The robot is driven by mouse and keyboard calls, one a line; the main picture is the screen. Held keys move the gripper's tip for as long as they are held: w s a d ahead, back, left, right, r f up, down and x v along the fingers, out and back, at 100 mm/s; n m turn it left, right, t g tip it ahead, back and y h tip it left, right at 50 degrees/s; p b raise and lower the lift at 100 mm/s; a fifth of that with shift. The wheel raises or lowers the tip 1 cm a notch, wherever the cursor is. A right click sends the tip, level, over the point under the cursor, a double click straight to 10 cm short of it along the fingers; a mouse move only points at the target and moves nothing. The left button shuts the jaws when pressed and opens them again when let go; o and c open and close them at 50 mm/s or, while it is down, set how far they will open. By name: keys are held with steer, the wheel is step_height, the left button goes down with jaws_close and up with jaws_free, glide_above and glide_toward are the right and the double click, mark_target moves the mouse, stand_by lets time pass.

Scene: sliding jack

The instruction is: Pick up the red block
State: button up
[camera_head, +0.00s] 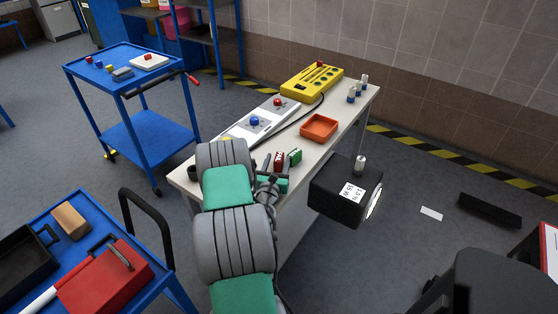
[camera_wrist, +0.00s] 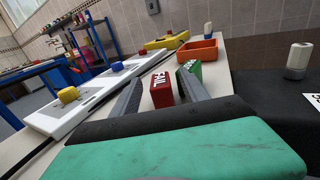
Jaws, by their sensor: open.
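The red block (camera_head: 279,161) stands upright on the white table. In the wrist view the red block (camera_wrist: 161,90) shows white "FAIL" lettering and lies between the two fingers of my gripper (camera_wrist: 160,95). The fingers are apart, one on each side of it, with no clear contact visible. A green block (camera_wrist: 188,70) stands close to the right of the red one, by the right finger; it also shows in the head view (camera_head: 295,156). In the head view my arm hides much of the gripper (camera_head: 272,180).
An orange tray (camera_head: 319,128) sits behind the blocks. White panels with a blue knob (camera_head: 254,120) and a red knob (camera_head: 278,101) lie to the left. A yellow box (camera_head: 311,82) is at the back.

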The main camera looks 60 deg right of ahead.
steer(key=shift+a, duration=0.1)
steer(key=shift+c, duration=0.5)
jaws_close()
